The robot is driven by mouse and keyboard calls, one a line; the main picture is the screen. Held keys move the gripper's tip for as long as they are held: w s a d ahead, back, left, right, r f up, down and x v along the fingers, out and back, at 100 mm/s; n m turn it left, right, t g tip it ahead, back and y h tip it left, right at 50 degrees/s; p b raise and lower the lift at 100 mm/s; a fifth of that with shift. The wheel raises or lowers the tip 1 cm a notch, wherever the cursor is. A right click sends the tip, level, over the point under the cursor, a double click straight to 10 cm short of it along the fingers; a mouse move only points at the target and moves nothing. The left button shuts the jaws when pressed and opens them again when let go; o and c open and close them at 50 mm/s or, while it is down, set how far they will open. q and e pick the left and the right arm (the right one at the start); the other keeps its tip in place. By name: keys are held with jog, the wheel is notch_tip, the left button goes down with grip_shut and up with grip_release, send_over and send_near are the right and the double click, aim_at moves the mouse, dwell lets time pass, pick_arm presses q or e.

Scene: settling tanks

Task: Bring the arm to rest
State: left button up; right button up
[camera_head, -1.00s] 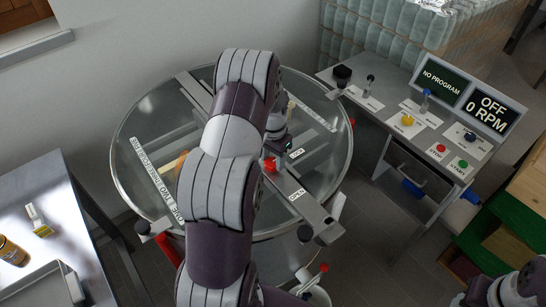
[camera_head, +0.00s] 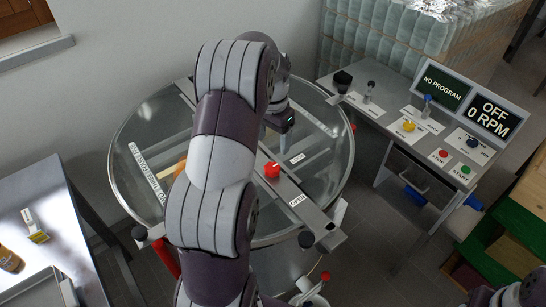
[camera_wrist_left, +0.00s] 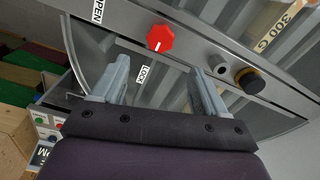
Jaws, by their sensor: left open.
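My left arm (camera_head: 222,150) reaches up over the round, clear-lidded tank (camera_head: 130,205) and bends down at its far end. My left gripper (camera_head: 281,142) is partly hidden by the arm, above the metal bar (camera_head: 315,212) across the lid. In the left wrist view the gripper (camera_wrist_left: 160,78) is open, with nothing between its two fingers. The red knob (camera_head: 272,170) sits on the bar between the OPEN and LOCK labels. In the left wrist view the knob (camera_wrist_left: 160,38) lies beyond the fingers, apart from them, its white mark nearer LOCK.
A control desk (camera_head: 385,108) at right has buttons, levers and screens reading NO PROGRAM and OFF 0 RPM. A metal table (camera_head: 40,205) at left holds a jar (camera_head: 9,260) and a tray (camera_head: 45,288). Green and wooden boxes (camera_head: 505,225) stand at far right.

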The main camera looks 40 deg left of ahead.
jog(key=shift+a+r+p, duration=0.1)
jog(key=shift+r+p, duration=0.85)
jog(key=shift+p, duration=0.1)
